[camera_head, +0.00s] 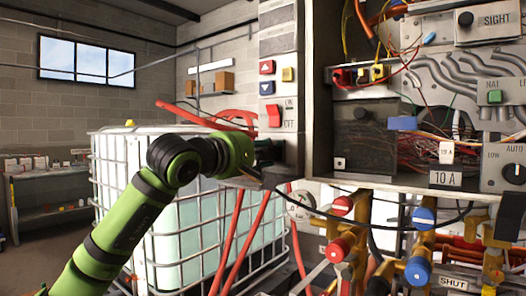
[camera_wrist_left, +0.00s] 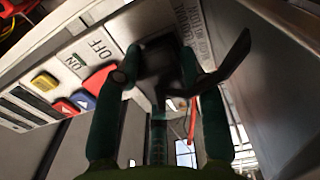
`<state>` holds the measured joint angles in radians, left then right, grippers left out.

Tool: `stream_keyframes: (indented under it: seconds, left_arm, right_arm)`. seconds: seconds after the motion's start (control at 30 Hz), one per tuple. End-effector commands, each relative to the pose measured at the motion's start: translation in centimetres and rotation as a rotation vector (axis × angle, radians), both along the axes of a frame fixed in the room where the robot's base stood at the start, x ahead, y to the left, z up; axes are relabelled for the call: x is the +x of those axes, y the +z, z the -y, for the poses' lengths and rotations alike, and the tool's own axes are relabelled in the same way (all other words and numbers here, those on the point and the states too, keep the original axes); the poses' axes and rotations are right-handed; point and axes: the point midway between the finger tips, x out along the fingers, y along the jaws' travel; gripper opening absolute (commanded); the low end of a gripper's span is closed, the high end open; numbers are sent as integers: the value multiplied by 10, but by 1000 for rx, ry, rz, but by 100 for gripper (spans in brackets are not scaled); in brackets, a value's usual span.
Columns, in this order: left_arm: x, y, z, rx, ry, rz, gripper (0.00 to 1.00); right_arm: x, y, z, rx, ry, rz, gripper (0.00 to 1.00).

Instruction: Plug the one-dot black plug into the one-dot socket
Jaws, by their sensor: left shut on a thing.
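My left gripper (camera_head: 258,162) is at the lower edge of the grey switch panel (camera_head: 278,90), below the red switch. In the left wrist view its two green fingers (camera_wrist_left: 160,80) are shut on a black plug (camera_wrist_left: 158,58), close to the panel face. A black cable (camera_head: 350,219) runs from near this gripper to the right, sagging below the cabinet. The plug's dots are not readable, and I cannot tell whether it touches the panel. No one-dot socket is clearly visible; the gripper and plug cover part of the panel. My right gripper is not recognisable in either view.
The open cabinet (camera_head: 318,120) with wires and pipes stands right of the gripper. Red and blue valves (camera_head: 339,248) on brass pipes are below it. A white caged tank (camera_head: 130,185) and red hoses (camera_head: 236,235) stand behind my left arm.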

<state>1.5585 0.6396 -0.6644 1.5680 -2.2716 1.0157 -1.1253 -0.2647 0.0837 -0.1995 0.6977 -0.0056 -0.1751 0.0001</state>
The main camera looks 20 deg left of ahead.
Motion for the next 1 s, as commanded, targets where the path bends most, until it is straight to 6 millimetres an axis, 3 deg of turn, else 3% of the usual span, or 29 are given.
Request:
stream_keyframes:
  seconds: [0.43,0.47,0.5,0.87,1.0]
  left_arm:
    - [9,1,3,0,1,-1,12]
    - [9,0,3,1,1,0,53]
    - [9,0,3,1,1,0,68]
    - [8,0,2,0,1,-1,68]
    - [-1,0,-1,0,0,1,68]
  right_arm:
    - [-1,7,0,0,0,-1,52]
    - [-1,6,0,0,0,-1,52]
    - [-1,6,0,0,0,-1,52]
    - [1,6,6,-9,4,2,52]
    - [1,6,5,-7,2,1,52]
